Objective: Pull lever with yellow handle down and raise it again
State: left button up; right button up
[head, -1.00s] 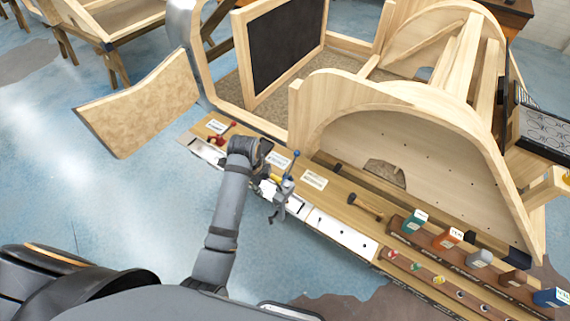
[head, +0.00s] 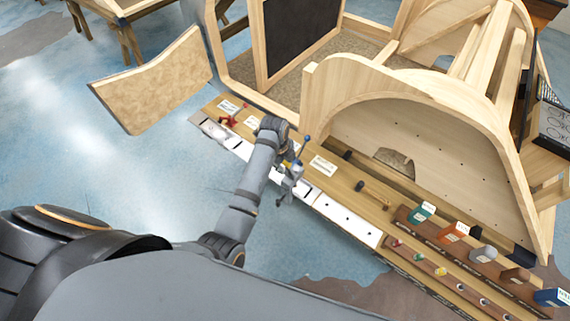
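The lever with the yellow handle is mostly hidden behind my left wrist. A small patch of yellow (head: 290,155) shows just beside the wrist, on the wooden bench. My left gripper (head: 291,148) is at this spot, close to the yellow. Its fingers are largely covered by the wrist, so I cannot tell whether they are open or shut, or whether they touch the handle. The lever's exact angle is not visible. My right gripper is out of view.
A red-handled lever (head: 228,121) is to the left. Several coloured blocks, including an orange one (head: 455,232), line the bench's right.

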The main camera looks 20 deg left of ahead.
pick_arm(q)
jog(key=shift+f, duration=0.6)
jog(key=shift+w, duration=0.1)
grip_shut()
